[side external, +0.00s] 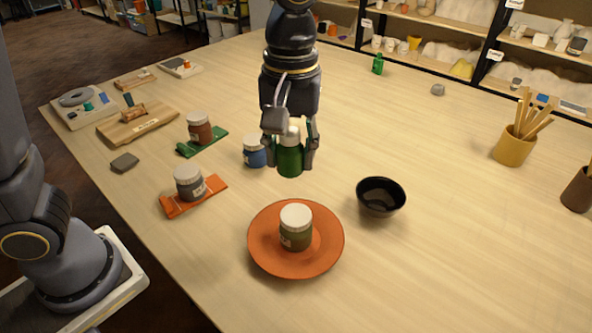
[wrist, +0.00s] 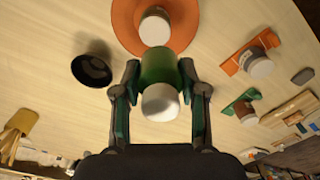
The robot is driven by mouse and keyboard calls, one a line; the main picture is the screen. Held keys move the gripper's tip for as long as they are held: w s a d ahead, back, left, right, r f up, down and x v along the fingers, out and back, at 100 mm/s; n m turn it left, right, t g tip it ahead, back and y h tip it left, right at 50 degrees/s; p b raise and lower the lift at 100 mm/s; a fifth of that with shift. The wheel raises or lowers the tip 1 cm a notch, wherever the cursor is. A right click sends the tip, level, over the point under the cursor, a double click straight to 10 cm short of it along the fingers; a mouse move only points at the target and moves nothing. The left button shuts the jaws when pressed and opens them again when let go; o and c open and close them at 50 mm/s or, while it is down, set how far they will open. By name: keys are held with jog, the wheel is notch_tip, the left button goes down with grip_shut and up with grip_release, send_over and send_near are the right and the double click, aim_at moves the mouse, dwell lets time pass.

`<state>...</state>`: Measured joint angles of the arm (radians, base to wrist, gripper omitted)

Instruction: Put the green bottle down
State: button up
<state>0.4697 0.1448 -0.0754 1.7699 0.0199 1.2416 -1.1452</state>
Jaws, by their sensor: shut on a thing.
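My gripper (side external: 293,165) is shut on a green bottle (side external: 290,156) with a white cap, one finger on each side. The bottle is upright, beside a blue jar (side external: 254,154) and behind the orange plate (side external: 262,256) in the side view. I cannot tell how much gap there is under it. In the wrist view, the green bottle (wrist: 158,68) sits between the fingertips of my gripper (wrist: 159,74), its white cap toward the camera, and overlaps the edge of the orange plate (wrist: 124,22). Its base is hidden there.
A white-lidded jar (side external: 296,230) stands on the plate. A black bowl (side external: 381,196) is to the right. Jars stand on green (side external: 216,141) and orange (side external: 178,208) strips at left. A small green bottle (side external: 377,64) is far back. The table's right middle is clear.

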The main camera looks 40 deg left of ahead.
jog(key=w+a+f+n, duration=0.2)
jog(key=w+a+n, duration=0.4)
jog(key=w+a, duration=0.9)
jog(key=s+a+f+n, duration=0.2)
jog(key=a+f+n, duration=0.15)
jog(key=a, duration=1.15)
jog(key=w+a+f, duration=0.1)
jog(key=w+f, duration=0.2)
jog(key=w, duration=0.1)
jog(key=w+a+f, duration=0.1)
jog(key=w+f, duration=0.2)
jog(key=w, duration=0.1)
jog(key=w+a+f, duration=0.1)
jog(key=w+f, duration=0.2)
jog(key=w, duration=0.2)
jog(key=shift+a+f, duration=0.35)
jog(key=shift+w+f, duration=0.4)
jog(key=shift+f, duration=0.1)
jog(key=shift+w+f, duration=0.1)
jog(key=shift+f, duration=1.5)
jog(key=shift+f, duration=0.15)
